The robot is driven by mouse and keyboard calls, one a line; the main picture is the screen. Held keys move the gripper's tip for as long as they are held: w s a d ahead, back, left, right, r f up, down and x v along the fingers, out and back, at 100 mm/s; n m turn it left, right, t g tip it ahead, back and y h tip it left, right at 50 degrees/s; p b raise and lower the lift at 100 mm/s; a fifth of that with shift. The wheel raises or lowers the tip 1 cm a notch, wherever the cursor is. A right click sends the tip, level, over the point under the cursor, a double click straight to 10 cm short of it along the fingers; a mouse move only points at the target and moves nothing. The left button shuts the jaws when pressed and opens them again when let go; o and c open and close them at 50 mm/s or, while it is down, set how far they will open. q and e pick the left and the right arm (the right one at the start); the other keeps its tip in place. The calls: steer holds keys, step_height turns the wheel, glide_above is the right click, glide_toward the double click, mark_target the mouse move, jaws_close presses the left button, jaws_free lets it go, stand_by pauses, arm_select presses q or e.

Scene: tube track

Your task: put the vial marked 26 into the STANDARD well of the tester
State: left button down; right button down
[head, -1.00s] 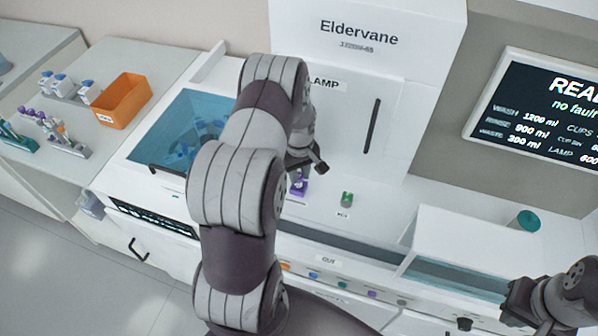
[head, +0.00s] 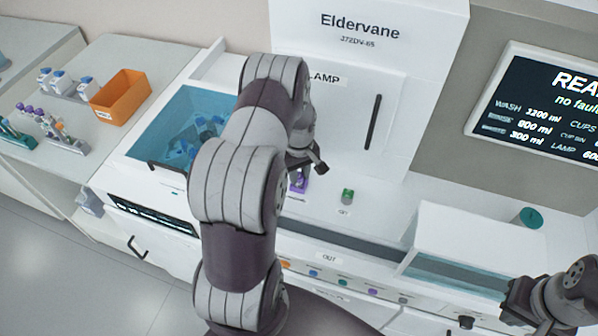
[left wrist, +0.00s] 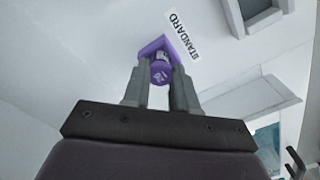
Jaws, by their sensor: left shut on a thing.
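My left gripper (left wrist: 160,88) is shut on a purple-capped vial (left wrist: 160,74). The cap carries a mark that is small and turned, and looks like 26. The vial is in line with a purple well (left wrist: 151,47) beside the STANDARD label (left wrist: 184,37). I cannot tell how deep the vial sits, as its body is hidden behind the cap and fingers. In the head view my left gripper (head: 308,163) is over the purple well (head: 299,183), mostly hidden by my arm. My right gripper (head: 512,300) is at the lower right, away from the wells, and its jaws are unclear.
The white tester housing (head: 372,50) rises behind. A blue bin (head: 178,120), an orange bin (head: 122,97) and racks of vials are at the left. A white box (head: 470,235) stands at the right.

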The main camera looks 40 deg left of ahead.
arm_select(q)
steer(key=c, duration=0.8)
jaws_free()
step_height(320, 180, up, 13)
steer(key=b, duration=0.3)
steer(key=shift+f, duration=0.15)
